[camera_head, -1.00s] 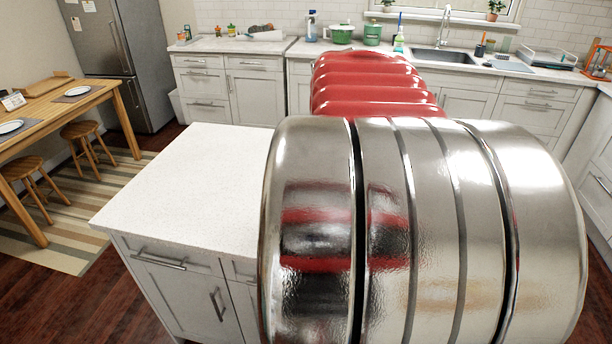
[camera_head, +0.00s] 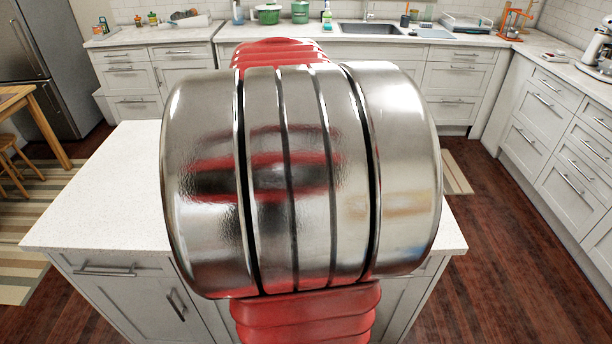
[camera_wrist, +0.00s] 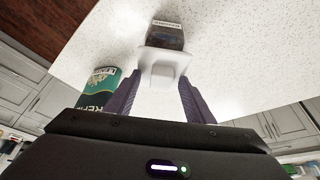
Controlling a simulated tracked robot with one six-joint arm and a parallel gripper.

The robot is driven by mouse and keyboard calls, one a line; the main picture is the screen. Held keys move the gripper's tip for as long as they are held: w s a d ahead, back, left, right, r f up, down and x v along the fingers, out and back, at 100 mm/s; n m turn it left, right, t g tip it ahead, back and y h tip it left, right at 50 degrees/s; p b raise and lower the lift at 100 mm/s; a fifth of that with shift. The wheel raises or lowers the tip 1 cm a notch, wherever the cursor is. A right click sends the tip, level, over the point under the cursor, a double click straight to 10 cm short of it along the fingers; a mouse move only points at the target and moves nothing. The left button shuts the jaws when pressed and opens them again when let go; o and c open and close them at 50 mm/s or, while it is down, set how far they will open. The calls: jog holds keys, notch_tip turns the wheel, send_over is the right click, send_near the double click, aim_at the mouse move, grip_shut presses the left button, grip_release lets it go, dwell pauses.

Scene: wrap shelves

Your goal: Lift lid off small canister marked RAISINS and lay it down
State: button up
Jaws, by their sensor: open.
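In the wrist view, a small dark canister (camera_wrist: 168,37) with a pale label stands on a white speckled countertop (camera_wrist: 255,50). The label is too small to read surely. A white square lid (camera_wrist: 165,57) shows at the canister's near end and seems to sit on it. My gripper (camera_wrist: 160,80) is open, its two dark purple fingers on either side of the lid's near part. I cannot tell whether they touch it. In the head view, my arm hides the canister and my gripper.
A green can (camera_wrist: 101,84) with a printed label stands just left of my left finger. In the head view, the island top (camera_head: 110,190) is bare at the left. A back counter (camera_head: 425,36) holds a sink and several items. The floor is open at the right.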

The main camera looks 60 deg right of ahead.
jog(key=c, duration=1.1)
jog(key=shift+r, duration=0.1)
jog(key=shift+c, duration=0.2)
notch_tip(320, 180, up, 10)
dwell(0.8)
jog(key=shift+r, duration=1.65)
